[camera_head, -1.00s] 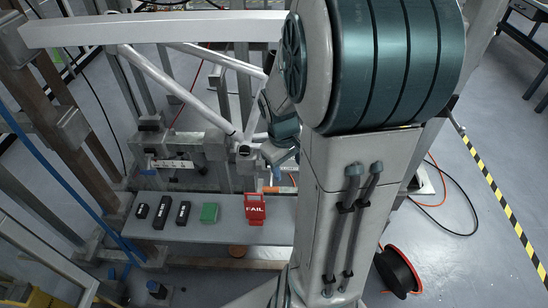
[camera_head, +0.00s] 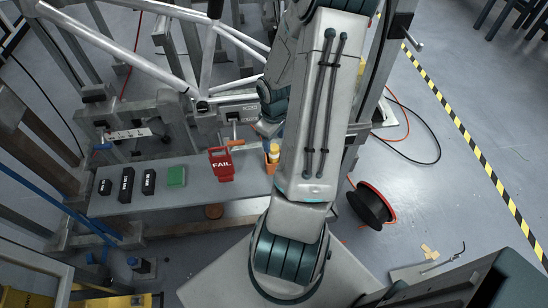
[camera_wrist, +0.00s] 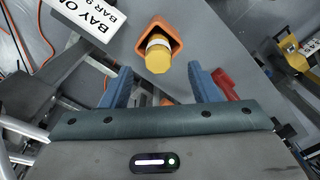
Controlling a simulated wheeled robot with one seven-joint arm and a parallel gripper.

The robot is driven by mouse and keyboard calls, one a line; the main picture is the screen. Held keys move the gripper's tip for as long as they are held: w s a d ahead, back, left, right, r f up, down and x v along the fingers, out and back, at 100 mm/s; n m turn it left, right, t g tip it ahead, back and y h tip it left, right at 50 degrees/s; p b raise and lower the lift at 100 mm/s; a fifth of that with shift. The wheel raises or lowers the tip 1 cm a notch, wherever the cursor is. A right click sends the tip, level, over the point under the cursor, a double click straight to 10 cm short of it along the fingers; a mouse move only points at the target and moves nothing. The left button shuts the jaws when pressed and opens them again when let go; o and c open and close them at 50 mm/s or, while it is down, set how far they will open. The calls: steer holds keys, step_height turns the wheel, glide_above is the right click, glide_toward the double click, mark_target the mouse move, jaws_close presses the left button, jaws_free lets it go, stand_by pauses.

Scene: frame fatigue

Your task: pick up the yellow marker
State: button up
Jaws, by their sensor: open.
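The yellow marker (camera_wrist: 158,56) stands in an orange holder (camera_wrist: 176,42) in the wrist view, its yellow end facing the camera and a white band behind it. My gripper (camera_wrist: 161,80) is open, with its two blue fingers apart on either side of the view below the marker. Nothing is between the fingertips. In the head view the yellow marker (camera_head: 274,150) and the orange holder (camera_head: 269,167) show at the right part of the grey bench, partly covered by my arm. My fingers are not clear in that view.
The grey bench (camera_head: 140,202) also carries a red FAIL tag (camera_head: 221,165), a green block (camera_head: 176,176) and several black blocks (camera_head: 126,184). A metal tube frame (camera_head: 135,55) rises behind the bench. A white lettered sign (camera_wrist: 88,16) lies near the holder. A cable reel (camera_head: 371,203) stands on the floor.

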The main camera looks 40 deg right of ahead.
mark_target(274, 147)
step_height(274, 147, down, 6)
steer(key=shift+d+b, duration=0.1)
steer(key=shift+b, duration=0.6)
steer(key=c, duration=1)
